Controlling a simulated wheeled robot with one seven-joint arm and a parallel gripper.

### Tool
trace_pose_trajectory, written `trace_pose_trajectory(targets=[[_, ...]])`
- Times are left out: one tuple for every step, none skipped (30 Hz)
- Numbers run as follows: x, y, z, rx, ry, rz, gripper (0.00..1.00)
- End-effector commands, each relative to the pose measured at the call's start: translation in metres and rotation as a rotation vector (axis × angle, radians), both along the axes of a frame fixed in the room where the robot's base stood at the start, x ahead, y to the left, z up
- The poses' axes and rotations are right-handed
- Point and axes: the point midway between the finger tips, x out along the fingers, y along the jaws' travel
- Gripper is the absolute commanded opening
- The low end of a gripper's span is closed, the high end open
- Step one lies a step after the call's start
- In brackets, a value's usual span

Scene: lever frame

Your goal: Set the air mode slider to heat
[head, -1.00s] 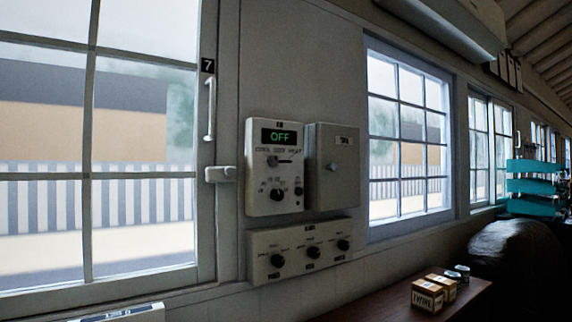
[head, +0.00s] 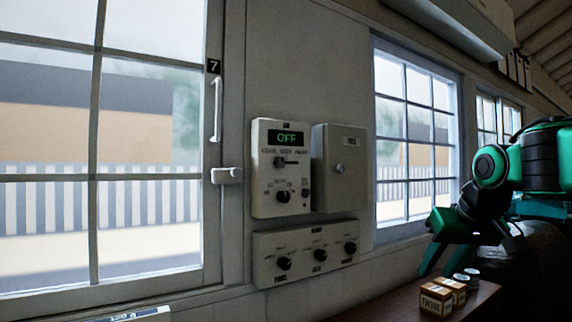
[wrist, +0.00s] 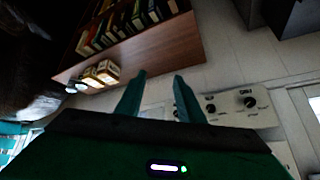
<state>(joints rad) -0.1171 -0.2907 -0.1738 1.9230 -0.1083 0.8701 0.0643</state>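The thermostat panel (head: 267,205) is a pale box on the wall with a green display (head: 286,137) reading OFF. Below the display is the air mode slider (head: 279,162), a small dark knob in a horizontal slot under a row of labels too small to read surely. The knob sits near the left of its slot. My gripper (head: 433,258) is at the lower right in the head view, well apart from the panel. In the wrist view my gripper (wrist: 160,97) has its two green fingers spread with nothing between them.
A grey box (head: 340,180) is mounted right of the panel. A lower panel with several knobs (head: 300,252) hangs beneath and shows in the wrist view (wrist: 225,103). Small cartons (head: 437,298) and cans stand on a brown bench (head: 385,312) below my gripper. A window (head: 100,220) is at left.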

Motion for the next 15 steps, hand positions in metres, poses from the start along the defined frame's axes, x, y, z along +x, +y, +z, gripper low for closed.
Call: trace_pose_trajectory(targets=[[0.028, 0.034, 0.038, 0.000, -0.079, 0.079, 0.34], [0.041, 0.054, 0.059, 0.003, -0.126, 0.121, 0.34], [0.055, 0.080, 0.087, 0.007, -0.185, 0.177, 0.34], [0.064, 0.100, 0.107, 0.011, -0.227, 0.217, 0.34], [0.070, 0.120, 0.127, 0.017, -0.268, 0.256, 0.34], [0.077, 0.145, 0.152, 0.024, -0.319, 0.305, 0.34], [0.080, 0.163, 0.170, 0.030, -0.355, 0.340, 0.34], [0.082, 0.179, 0.185, 0.036, -0.387, 0.371, 0.34], [0.083, 0.200, 0.204, 0.045, -0.428, 0.411, 0.34], [0.083, 0.213, 0.217, 0.051, -0.452, 0.437, 0.34], [0.083, 0.225, 0.228, 0.055, -0.475, 0.460, 0.34], [0.081, 0.239, 0.241, 0.062, -0.502, 0.487, 0.34], [0.080, 0.247, 0.249, 0.066, -0.519, 0.502, 0.34], [0.079, 0.254, 0.255, 0.069, -0.531, 0.516, 0.34], [0.078, 0.262, 0.261, 0.073, -0.545, 0.530, 0.34]])
